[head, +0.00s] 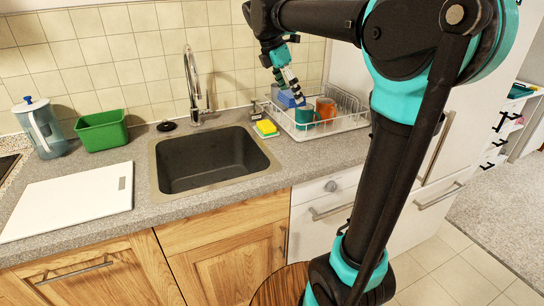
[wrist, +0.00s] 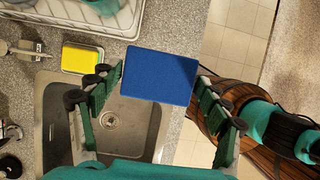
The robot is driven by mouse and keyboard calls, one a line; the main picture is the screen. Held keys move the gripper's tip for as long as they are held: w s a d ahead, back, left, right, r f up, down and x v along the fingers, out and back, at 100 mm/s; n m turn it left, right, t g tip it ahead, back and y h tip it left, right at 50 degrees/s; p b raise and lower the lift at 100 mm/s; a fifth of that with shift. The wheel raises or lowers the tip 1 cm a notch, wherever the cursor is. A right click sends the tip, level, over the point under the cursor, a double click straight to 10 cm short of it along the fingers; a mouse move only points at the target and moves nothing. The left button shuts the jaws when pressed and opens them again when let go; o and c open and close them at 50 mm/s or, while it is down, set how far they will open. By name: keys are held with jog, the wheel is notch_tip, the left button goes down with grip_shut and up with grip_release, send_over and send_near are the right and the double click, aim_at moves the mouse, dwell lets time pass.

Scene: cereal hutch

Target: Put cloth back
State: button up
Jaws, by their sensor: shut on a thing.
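The blue cloth (wrist: 160,75) looks like a flat rectangle in the wrist view, between the two fingers of my gripper (wrist: 160,92). My gripper is shut on its two sides. In the head view, my gripper (head: 288,82) points down with the blue cloth (head: 287,99) at its tips, near the left end of the dish rack (head: 335,128). The head view does not clearly show the gap between the cloth and the counter. The sink (head: 210,160) is to the left, and part of it (wrist: 125,120) shows below the cloth in the wrist view.
A yellow sponge (head: 265,127) sits beside the sink's right back corner. A teal mug (head: 304,117) and an orange mug (head: 325,109) stand in the rack. A tap (head: 193,85), green tub (head: 102,130), jug (head: 39,127) and white board (head: 68,202) are further left.

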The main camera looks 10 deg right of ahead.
jog(key=shift+a+f, duration=0.2)
jog(key=shift+f, duration=0.05)
notch_tip(320, 180, down, 19)
jog(key=shift+f, duration=0.15)
jog(key=shift+f, duration=0.1)
jog(key=o, duration=1.3)
jog(key=shift+o, duration=0.2)
jog(key=v, duration=1.2)
jog(key=shift+s+d, duration=0.1)
